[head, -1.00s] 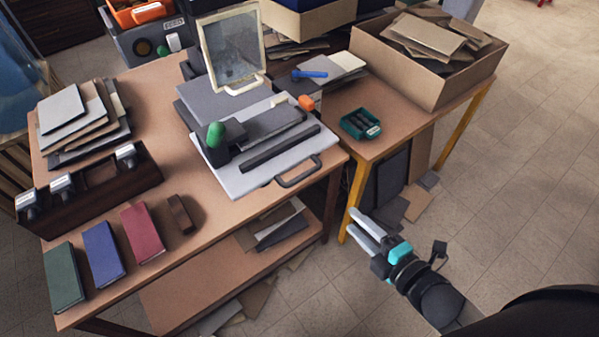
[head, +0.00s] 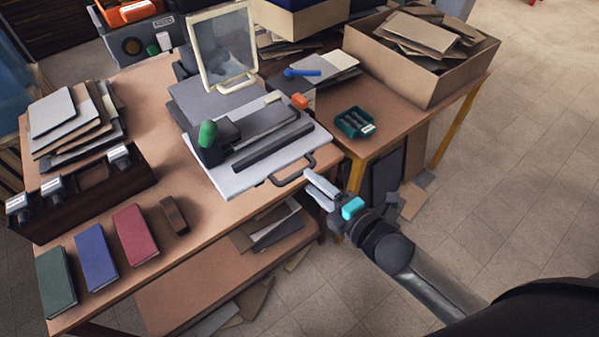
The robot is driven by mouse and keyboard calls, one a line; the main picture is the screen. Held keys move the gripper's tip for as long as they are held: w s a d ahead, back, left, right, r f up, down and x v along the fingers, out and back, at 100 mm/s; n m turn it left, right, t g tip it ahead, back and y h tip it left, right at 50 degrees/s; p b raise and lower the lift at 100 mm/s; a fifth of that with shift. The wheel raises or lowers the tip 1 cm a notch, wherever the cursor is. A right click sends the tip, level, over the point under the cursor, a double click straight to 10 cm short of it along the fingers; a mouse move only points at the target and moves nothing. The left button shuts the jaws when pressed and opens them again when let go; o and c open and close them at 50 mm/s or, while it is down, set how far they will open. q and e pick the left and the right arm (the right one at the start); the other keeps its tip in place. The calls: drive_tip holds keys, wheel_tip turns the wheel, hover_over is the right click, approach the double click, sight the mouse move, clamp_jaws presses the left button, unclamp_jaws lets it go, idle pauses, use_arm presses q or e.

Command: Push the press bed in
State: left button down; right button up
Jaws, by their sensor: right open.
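The press bed (head: 225,181) is a light grey flat plate on the press at the table's right end. Its dark handle (head: 292,172) sticks out past the table's front right edge. A dark bar and a grey block with a green knob (head: 207,134) sit on the plate. A clear framed screen (head: 222,48) stands tilted up behind. My right gripper (head: 313,187) is open and empty, its pale fingers just below and right of the handle. I cannot tell whether they touch it. My left gripper is not in view.
Green, blue and red covers (head: 135,234) and a dark brown block (head: 175,215) lie at the table's front left. A rack of stamps (head: 80,195) and stacked boards are at left. A side table holds a green tray (head: 354,122) and a cardboard box (head: 400,65).

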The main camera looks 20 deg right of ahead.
sight(299, 171)
drive_tip(key=shift+b+x, duration=0.4)
drive_tip(key=shift+x, duration=2.4)
clamp_jaws()
